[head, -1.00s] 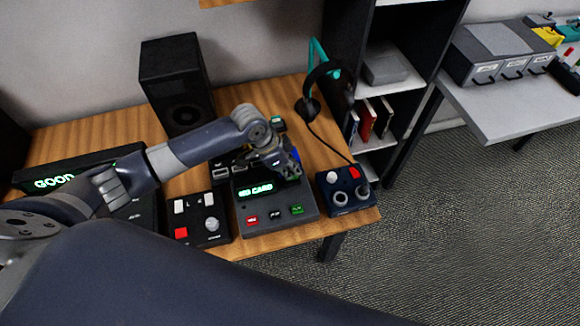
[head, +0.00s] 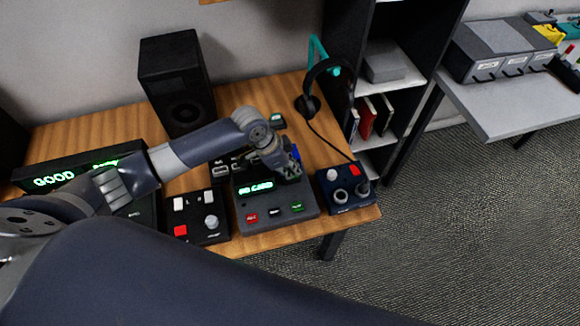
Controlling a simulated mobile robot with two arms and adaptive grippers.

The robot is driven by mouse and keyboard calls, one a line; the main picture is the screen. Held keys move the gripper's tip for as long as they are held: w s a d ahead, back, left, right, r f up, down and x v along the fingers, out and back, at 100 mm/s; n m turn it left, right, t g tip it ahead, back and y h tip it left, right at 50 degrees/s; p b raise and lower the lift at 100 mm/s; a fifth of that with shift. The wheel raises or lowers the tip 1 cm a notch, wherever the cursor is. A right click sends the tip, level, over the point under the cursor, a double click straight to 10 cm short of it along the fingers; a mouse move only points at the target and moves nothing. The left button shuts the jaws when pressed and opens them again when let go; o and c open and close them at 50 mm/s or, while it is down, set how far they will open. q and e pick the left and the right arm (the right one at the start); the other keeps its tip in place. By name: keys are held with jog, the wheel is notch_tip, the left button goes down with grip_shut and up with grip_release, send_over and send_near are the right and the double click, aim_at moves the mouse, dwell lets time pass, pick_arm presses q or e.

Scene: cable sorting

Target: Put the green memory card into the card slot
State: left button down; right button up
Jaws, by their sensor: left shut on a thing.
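My left gripper (head: 288,176) reaches over the right rear part of a dark grey device with a lit green display reading "NO CARD" (head: 256,188). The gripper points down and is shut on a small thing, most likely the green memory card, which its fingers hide. The card slot cannot be made out; the gripper covers that part of the device. A small dark item with a green top (head: 278,121) lies on the desk behind the gripper. A bit of blue (head: 296,152) shows beside the fingers. My right gripper is not in view.
A black button box (head: 198,232) stands left of the device and a dark blue knob box (head: 345,207) right of it. A headset (head: 308,106) on a teal stand and a black speaker (head: 180,85) stand behind. A display reading "GOOD" (head: 54,181) is left.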

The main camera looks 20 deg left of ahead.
pick_arm(q)
jog(key=shift+f, duration=0.45)
dwell(0.4)
jog(key=c, duration=1.7)
grip_release()
jog(key=shift+o, duration=0.2)
jog(key=shift+r, duration=0.1)
jog(key=shift+w+a, duration=0.1)
